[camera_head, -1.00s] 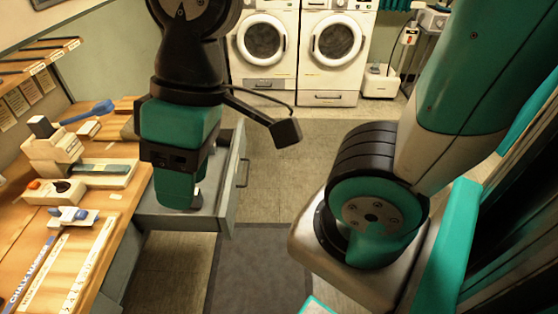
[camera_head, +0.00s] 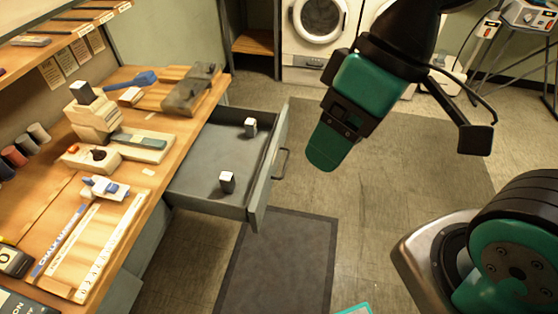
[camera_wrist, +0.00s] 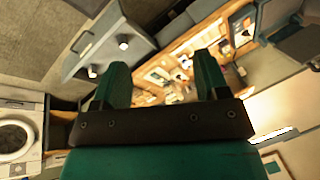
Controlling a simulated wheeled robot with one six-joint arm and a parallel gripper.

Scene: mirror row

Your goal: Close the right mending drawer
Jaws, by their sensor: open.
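The grey mending drawer (camera_head: 258,215) stands pulled out from the wooden bench in the head view, with its handle (camera_head: 281,162) on the front panel. Two small white-topped items (camera_head: 227,182) (camera_head: 250,127) stand inside it. In the wrist view the drawer (camera_wrist: 92,50) is at the upper left, beyond the fingers. My gripper (camera_head: 322,155) is to the right of the drawer front in the head view, apart from it. In the wrist view my gripper (camera_wrist: 160,80) has its two green fingers spread with nothing between them.
The wooden bench (camera_head: 150,190) holds a sewing machine (camera_head: 100,120), rulers and spools (camera_head: 38,133). Washing machines (camera_head: 318,30) stand at the back. A dark mat (camera_head: 280,265) lies on the floor in front of the drawer.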

